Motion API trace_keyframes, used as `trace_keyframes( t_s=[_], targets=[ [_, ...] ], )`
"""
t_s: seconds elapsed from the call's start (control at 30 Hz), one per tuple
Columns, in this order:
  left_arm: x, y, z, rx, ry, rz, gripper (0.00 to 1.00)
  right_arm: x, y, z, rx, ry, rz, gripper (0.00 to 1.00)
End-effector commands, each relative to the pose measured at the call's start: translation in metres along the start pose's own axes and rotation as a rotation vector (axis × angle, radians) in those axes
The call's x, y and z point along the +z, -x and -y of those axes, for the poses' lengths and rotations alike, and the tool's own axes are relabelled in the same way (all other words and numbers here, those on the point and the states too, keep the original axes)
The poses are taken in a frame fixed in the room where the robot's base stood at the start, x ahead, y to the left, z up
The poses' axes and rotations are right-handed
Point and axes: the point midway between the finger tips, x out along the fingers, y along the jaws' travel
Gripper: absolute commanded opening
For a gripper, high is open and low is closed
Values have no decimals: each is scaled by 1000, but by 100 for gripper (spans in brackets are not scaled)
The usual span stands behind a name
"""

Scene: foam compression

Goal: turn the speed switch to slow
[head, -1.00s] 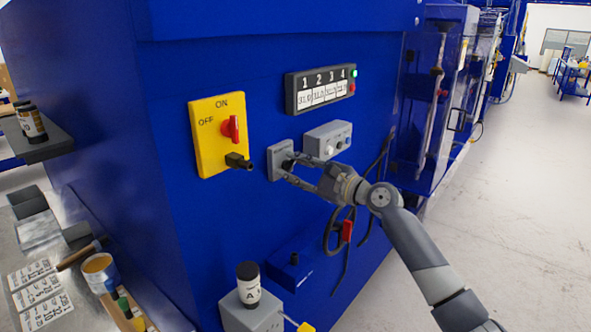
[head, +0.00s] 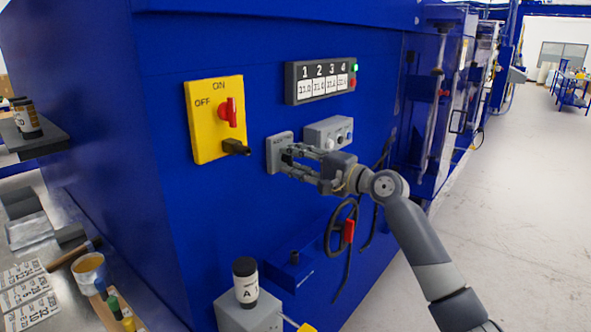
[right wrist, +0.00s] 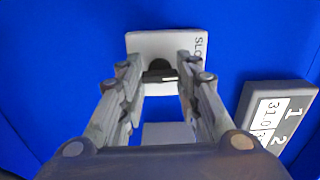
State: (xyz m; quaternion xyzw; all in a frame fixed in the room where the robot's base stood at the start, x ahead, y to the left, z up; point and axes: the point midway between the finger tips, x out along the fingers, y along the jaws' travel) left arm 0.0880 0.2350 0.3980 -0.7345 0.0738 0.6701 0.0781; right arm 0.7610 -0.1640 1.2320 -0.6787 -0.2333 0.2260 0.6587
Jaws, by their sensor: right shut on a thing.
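The speed switch is a small grey box (head: 273,160) on the blue machine's front, right of the yellow ON/OFF panel. In the right wrist view its plate (right wrist: 140,42) carries a dark knob (right wrist: 160,70) and partly visible lettering that starts "SLO". My right gripper (head: 288,157) is at this plate, its fingers either side of the knob and shut on it. The gripper (right wrist: 160,77) hides part of the knob, so I cannot read its setting for sure. My left gripper is not in view.
The yellow panel (head: 207,140) with a red switch (head: 229,111) is close left. A grey button box (head: 335,122) is just above right, and a four-number display (head: 320,82) is higher. A black cable (head: 341,230) hangs below the arm. A bottle (head: 245,283) stands lower down.

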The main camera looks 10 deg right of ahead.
Motion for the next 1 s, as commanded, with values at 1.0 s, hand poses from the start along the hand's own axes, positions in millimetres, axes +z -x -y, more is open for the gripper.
trace_keyframes(
  t_s=[1.0],
  targets=[
    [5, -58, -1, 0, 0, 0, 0, 0, 0, -3, 4, 740, 3, 7]
  ],
)
